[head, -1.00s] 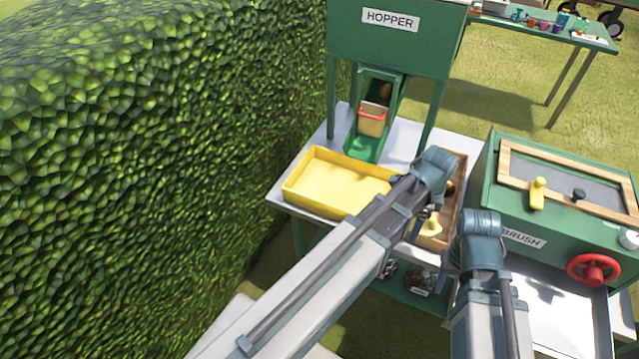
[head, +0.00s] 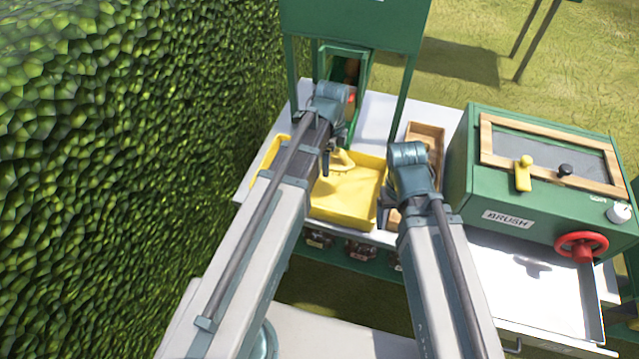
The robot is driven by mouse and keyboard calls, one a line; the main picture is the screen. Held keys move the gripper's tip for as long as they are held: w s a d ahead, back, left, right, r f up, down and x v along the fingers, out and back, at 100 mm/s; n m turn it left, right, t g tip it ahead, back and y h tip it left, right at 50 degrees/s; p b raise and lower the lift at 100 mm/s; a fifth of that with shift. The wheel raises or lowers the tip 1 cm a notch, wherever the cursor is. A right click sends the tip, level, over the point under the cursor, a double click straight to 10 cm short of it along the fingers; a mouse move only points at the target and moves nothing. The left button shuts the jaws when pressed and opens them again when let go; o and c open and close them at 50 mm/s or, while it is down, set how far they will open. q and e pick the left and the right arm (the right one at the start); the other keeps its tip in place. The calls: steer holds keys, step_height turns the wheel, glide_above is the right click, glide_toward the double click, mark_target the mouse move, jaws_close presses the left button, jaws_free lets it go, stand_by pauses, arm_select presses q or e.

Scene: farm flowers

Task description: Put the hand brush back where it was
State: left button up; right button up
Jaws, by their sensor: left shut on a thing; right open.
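My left gripper (head: 328,168) is over the yellow tray (head: 335,215). It is shut on a small yellow thing (head: 343,160), which I take to be the hand brush. The wrist hides much of it, its bristles cannot be made out, and I cannot tell whether it touches the tray. My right gripper (head: 384,212) is open, pointing down near the right edge of the yellow tray, beside the wooden tray (head: 440,130). The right arm hides part of the wooden tray; its visible far end looks empty.
The green hopper (head: 350,22) and its chute (head: 360,70) stand behind the yellow tray, with something red partly hidden in the chute. Jars sit on the shelf below. A hedge fills the left.

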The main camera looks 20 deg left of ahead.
arm_select(q)
steer(key=shift+w+a+m, duration=0.15)
steer(key=shift+a+m, duration=0.15)
steer(key=shift+a, duration=0.45)
steer(key=b, duration=0.6)
glide_above(324, 187)
step_height(324, 187, down, 6)
steer(key=shift+a+f, duration=0.1)
steer(key=shift+f, duration=0.1)
step_height(324, 187, down, 4)
steer(key=b, duration=0.4)
steer(key=shift+r, duration=0.15)
steer(key=o, duration=1.5)
steer(key=shift+o, duration=0.2)
step_height(324, 187, up, 12)
steer(key=p, duration=1.2)
steer(key=shift+r, duration=0.1)
